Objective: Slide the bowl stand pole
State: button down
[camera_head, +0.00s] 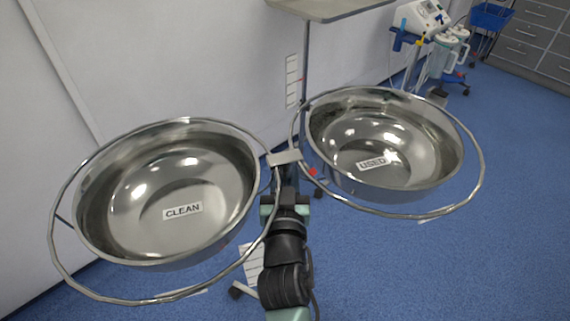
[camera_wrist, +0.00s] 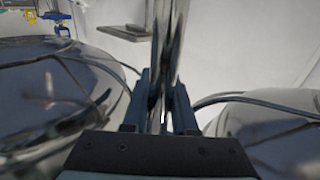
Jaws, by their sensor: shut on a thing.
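The bowl stand holds two shiny steel bowls in wire rings. The bowl labelled CLEAN (camera_head: 165,180) is on the left and the bowl labelled USED (camera_head: 400,130) is on the right. A bracket (camera_head: 284,158) joins the two rings. My gripper (camera_head: 286,192) is between the bowls, just below the bracket. In the wrist view, my gripper (camera_wrist: 160,100) has its fingers on either side of the upright chrome pole (camera_wrist: 163,40) and is shut on it. In the head view, my wrist and the bracket hide most of the pole.
A white wall (camera_head: 200,60) runs close behind the CLEAN bowl. A tray on a pole (camera_head: 325,8) stands behind the bowls. A medical trolley (camera_head: 425,45) and grey drawers (camera_head: 525,40) are at the back right. The blue floor (camera_head: 480,250) is clear at the right.

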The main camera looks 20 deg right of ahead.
notch_tip(320, 180, down, 9)
jog(key=b, duration=0.7)
jog(key=shift+r, duration=0.1)
jog(key=c, duration=0.7)
grip_release()
jog(key=shift+r, duration=0.1)
jog(key=shift+s+a, duration=0.1)
jog(key=shift+s, duration=0.05)
jog(key=v, duration=1.2)
jog(key=shift+s+b, duration=0.3)
jog(key=shift+b, duration=0.1)
jog(key=shift+a, duration=0.15)
